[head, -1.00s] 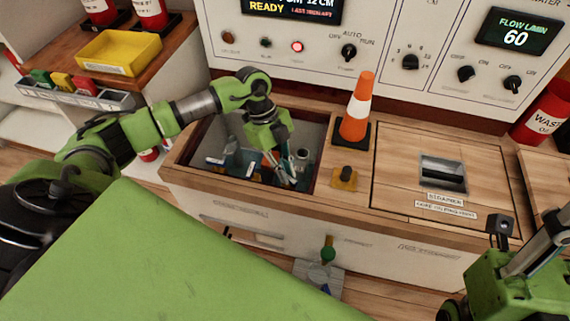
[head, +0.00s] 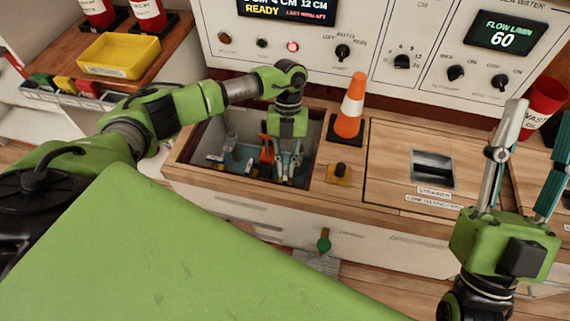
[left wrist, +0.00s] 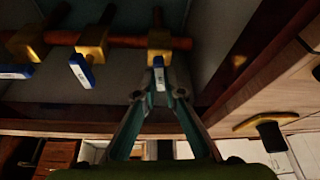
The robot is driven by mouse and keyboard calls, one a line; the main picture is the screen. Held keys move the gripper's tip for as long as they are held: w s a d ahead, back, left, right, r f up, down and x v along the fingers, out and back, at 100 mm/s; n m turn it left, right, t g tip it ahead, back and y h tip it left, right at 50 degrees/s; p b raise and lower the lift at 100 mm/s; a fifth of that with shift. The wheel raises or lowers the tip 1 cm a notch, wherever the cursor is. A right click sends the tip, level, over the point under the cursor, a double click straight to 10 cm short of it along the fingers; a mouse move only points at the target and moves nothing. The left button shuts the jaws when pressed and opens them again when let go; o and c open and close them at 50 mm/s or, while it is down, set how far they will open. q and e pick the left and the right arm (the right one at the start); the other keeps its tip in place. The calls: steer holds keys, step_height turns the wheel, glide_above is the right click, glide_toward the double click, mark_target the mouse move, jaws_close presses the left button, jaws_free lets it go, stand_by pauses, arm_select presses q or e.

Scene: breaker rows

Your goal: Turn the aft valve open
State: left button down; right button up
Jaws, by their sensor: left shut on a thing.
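In the left wrist view, several brass valves sit along a copper pipe, with blue-sleeved levers. My left gripper (left wrist: 158,92) is shut on the lever of the right valve (left wrist: 159,52), whose blue sleeve (left wrist: 158,77) shows between the fingers. Its white label is too small to read. The middle valve (left wrist: 91,50) and left valve (left wrist: 25,45) are apart from the fingers. In the head view my left gripper (head: 286,176) reaches down into the open bay, and its fingers hide most of the held lever. My right gripper (head: 540,125) is raised at the right, open and empty.
The bay's wooden rim (head: 240,192) surrounds my left gripper. An orange and white cone (head: 351,103) and a yellow-based black knob (head: 340,172) stand right of it. A hatch lid with a recessed handle (head: 433,168) lies farther right. The control panel (head: 375,45) rises behind.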

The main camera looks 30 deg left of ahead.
arm_select(q)
steer(key=shift+m+y, duration=0.3)
steer(key=shift+m, duration=0.6)
steer(key=c, duration=2.1)
jaws_free()
steer(key=shift+c, duration=0.2)
steer(key=v, duration=1.2)
steer(key=shift+w, duration=0.15)
steer(key=shift+d, duration=0.1)
